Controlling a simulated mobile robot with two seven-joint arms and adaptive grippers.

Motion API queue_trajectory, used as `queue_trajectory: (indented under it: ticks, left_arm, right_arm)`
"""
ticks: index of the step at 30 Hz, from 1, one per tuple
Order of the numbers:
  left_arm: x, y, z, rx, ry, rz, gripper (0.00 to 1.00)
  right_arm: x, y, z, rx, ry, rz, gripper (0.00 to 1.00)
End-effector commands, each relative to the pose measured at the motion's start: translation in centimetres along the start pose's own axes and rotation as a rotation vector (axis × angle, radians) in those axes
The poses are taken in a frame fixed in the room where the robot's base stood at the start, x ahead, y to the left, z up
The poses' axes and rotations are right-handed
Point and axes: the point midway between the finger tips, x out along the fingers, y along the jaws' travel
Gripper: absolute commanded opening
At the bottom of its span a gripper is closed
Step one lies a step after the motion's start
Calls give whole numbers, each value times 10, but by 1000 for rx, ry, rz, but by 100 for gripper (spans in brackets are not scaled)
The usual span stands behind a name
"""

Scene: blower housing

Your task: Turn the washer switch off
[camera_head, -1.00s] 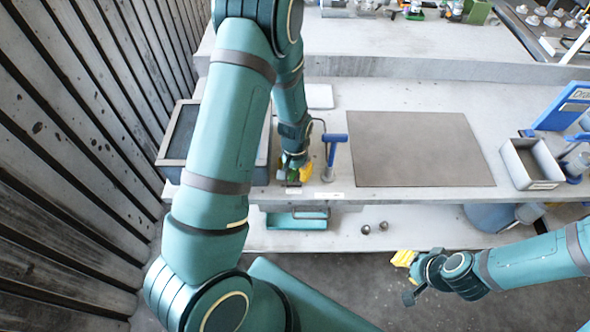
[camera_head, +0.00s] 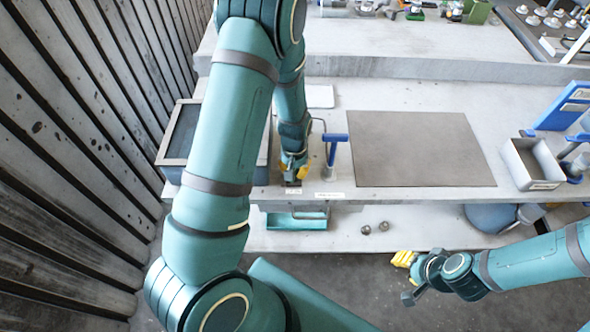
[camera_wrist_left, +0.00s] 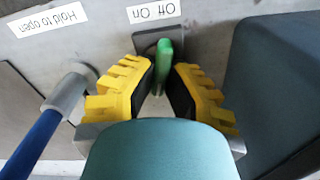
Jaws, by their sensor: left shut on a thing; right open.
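The washer switch is a green lever (camera_wrist_left: 164,52) on a dark plate at the bench's front edge. An upside-down "Off On" label (camera_wrist_left: 153,10) lies beside it in the left wrist view. My left gripper (camera_head: 294,180) is at the switch in the head view. In the left wrist view its yellow fingers (camera_wrist_left: 164,88) stand on both sides of the lever, shut on it. The lever is mostly hidden by the gripper in the head view. My right gripper (camera_head: 404,278) is open and empty, low in front of the bench.
A blue-handled lever (camera_head: 333,150) stands just right of the switch, near a "Hold to open" label (camera_wrist_left: 48,18). A dark basin (camera_head: 183,132) lies to the left. A brown mat (camera_head: 420,150) and a grey bin (camera_head: 533,163) are to the right. A lower shelf (camera_head: 350,238) runs below.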

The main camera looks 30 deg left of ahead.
Motion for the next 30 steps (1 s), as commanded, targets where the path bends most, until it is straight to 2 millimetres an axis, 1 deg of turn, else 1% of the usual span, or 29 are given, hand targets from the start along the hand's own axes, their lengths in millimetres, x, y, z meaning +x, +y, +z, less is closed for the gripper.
queue_trajectory:
  ticks: [8,18,24,30]
  left_arm:
    - [1,-2,2,-255,-4,-2,0]
    - [1,-4,3,-564,-5,-3,0]
    - [1,-4,4,-704,-5,-2,0]
    - [1,-5,4,-798,-6,-3,0]
  right_arm:
    - [2,1,0,0,0,1,34]
    - [-2,-1,0,0,0,0,34]
    - [-5,-2,-1,0,0,-1,34]
    - [-7,-2,-1,0,0,-1,34]
